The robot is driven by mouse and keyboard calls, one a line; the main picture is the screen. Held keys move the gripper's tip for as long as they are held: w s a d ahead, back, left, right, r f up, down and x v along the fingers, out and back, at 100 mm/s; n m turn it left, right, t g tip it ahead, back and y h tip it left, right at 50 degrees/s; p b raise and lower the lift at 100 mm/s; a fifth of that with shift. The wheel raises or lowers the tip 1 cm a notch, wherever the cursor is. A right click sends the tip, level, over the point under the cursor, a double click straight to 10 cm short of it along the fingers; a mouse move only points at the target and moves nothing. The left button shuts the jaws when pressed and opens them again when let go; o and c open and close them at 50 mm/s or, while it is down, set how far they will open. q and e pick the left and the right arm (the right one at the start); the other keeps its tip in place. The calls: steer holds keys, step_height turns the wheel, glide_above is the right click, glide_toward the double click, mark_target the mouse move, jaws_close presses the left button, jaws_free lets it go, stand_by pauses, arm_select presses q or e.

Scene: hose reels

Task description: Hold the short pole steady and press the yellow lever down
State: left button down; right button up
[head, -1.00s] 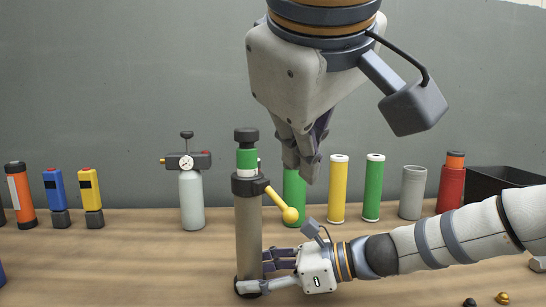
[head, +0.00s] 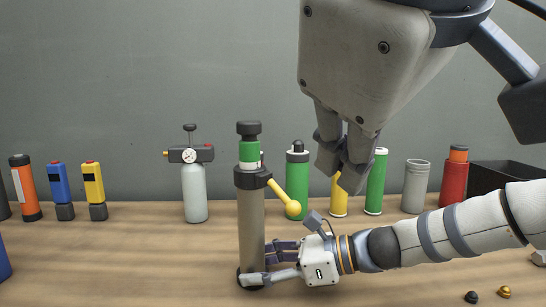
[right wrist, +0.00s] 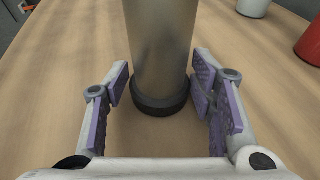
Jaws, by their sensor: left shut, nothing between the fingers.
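The short pole (head: 251,225) stands upright on the wooden table, a grey tube with a black collar, a green section and a black cap on top. The yellow lever (head: 279,192) slopes down to the right from the collar and ends in a ball.
Several cylinders stand in a row behind, among them a green one with a black top (head: 297,170) and a red one (head: 454,182). A pale bottle with a gauge (head: 194,190) stands to the left. A dark bin (head: 500,178) is at the right. Small knobs (head: 503,292) lie front right.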

steer(key=o, duration=0.4)
steer(key=shift+c, duration=0.2)
steer(key=v, duration=0.8)
steer(key=shift+r, duration=0.1)
